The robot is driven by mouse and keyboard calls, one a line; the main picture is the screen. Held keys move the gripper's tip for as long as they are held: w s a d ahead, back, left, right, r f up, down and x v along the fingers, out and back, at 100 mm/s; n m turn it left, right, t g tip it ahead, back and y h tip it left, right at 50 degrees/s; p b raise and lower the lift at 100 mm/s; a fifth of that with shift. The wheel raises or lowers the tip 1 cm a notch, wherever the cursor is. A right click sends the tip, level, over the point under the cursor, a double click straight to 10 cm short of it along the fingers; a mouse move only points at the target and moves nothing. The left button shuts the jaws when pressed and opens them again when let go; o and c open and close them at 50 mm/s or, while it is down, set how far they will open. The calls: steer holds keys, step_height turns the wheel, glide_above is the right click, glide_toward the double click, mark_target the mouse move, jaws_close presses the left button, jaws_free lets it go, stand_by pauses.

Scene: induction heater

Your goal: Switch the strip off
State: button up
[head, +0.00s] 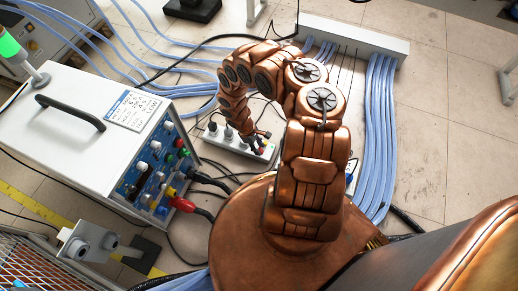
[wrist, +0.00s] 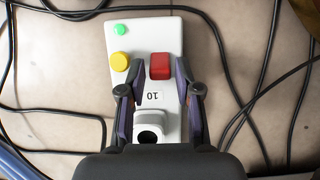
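The white power strip (head: 212,131) lies on the floor in the head view, with several dark plugs in it. In the wrist view, the end of the strip (wrist: 145,35) shows a red switch (wrist: 160,66), a yellow round button (wrist: 120,61) and a green light (wrist: 121,29). My gripper (wrist: 159,78) is open over this end, its fingertips on either side just below the red switch. Nothing is held between them. I cannot tell whether a finger touches the strip. A label reading 10 and a socket (wrist: 150,136) show between the fingers. In the head view my gripper (head: 260,143) partly covers the strip's end.
A white heater unit (head: 75,110) with knobs and cables stands at the left. Blue hoses (head: 377,135) run along the floor to a grey channel (head: 350,35). Black cables (wrist: 265,90) lie around the strip. Tiled floor at the right is mostly clear.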

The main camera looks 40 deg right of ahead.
mark_target(263, 151)
steer(key=shift+f, duration=0.25)
steer(key=shift+d, duration=0.15)
jaws_close()
steer(key=shift+s+r, duration=0.1)
steer(key=shift+r, duration=0.05)
steer(key=shift+s+d+r+t+y+p, duration=0.15)
steer(key=shift+t+y+p, duration=0.25)
steer(key=shift+t+p, duration=0.2)
steer(key=shift+s+d+t+y+p, duration=0.1)
steer(key=shift+s+t+y+p, duration=0.25)
steer(key=shift+t, duration=0.3)
steer(key=shift+s+d+t+y+p, duration=0.1)
steer(key=shift+s+t+y+p, duration=0.15)
steer(key=shift+t+y, duration=0.3)
steer(key=shift+s+d+t+y, duration=0.15)
steer(key=shift+t+y, duration=0.1)
steer(key=shift+t, duration=0.35)
steer(key=shift+s+d+t+y, duration=0.1)
steer(key=shift+t+y, duration=0.15)
steer(key=shift+t, duration=0.35)
steer(key=shift+s+d+f+t+y, duration=0.15)
steer(key=shift+t+y, duration=0.25)
steer(key=shift+t, duration=0.3)
steer(key=shift+s+d+f+t+y, duration=0.15)
steer(key=shift+t+y, duration=0.25)
steer(key=shift+t, duration=0.3)
steer(key=shift+b, duration=0.3)
